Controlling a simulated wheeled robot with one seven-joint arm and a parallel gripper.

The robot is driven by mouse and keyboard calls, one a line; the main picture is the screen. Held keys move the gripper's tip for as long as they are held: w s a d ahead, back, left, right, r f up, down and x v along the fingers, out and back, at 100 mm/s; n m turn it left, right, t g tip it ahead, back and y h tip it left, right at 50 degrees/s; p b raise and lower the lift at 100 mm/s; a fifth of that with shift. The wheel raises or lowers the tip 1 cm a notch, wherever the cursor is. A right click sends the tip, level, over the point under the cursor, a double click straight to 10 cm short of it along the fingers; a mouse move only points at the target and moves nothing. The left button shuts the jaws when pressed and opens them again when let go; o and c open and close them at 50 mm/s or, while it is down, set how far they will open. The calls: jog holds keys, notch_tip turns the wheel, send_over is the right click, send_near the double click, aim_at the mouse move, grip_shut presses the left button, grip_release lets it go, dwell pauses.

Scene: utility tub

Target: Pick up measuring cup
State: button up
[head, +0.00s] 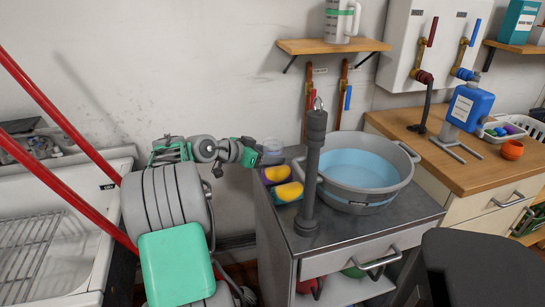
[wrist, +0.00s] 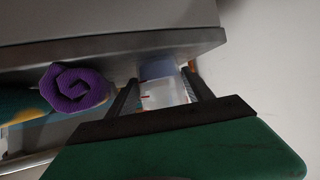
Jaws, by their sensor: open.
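The measuring cup (wrist: 165,95) is a clear cup with red marks, seen between my gripper's fingers in the wrist view. In the head view a small pale, see-through shape that looks like the cup (head: 272,146) is at the left back corner of the grey counter, beside the fingertips. My gripper (wrist: 161,80) is open, with one dark finger on each side of the cup; whether either touches it I cannot tell. It also shows in the head view (head: 262,155), reaching in from the left. My gripper body hides part of the cup in the wrist view.
A purple roll (wrist: 75,88) is close beside the left finger. A grey tub of water (head: 400,185) and a dark upright post (head: 312,170) stand on the counter (head: 350,225). A white sink (head: 85,215) is at left.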

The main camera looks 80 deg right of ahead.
jog(key=c, duration=1.1)
jog(key=shift+o, duration=0.2)
jog(key=shift+r, duration=0.15)
